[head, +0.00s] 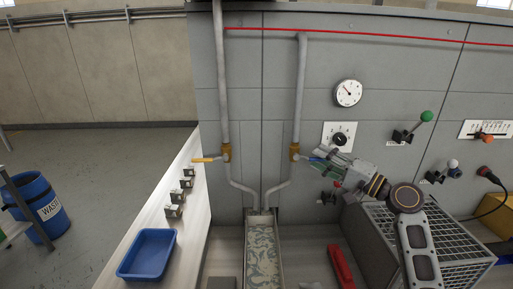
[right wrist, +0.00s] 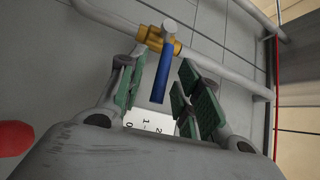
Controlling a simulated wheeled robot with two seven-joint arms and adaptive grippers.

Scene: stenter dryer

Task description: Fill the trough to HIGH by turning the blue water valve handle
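The blue water valve handle (right wrist: 161,76) hangs from a brass valve (right wrist: 160,41) in the right wrist view. In the head view that valve (head: 294,152) sits on the right-hand pipe. My right gripper (head: 318,160) is at the handle; in the wrist view its green-padded fingers (right wrist: 158,90) are apart, one on each side of the handle, with gaps visible. The trough (head: 262,252) stands below the pipes; a grey-and-cream pattern shows inside, and its water level cannot be told. My left gripper is not in view.
A yellow-handled valve (head: 226,152) is on the left pipe. A dial plate (head: 339,135), a round gauge (head: 347,93) and a green-knobbed lever (head: 426,116) are on the wall near my right arm. A wire cage (head: 440,240) stands below the arm. A blue tray (head: 147,254) lies at left.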

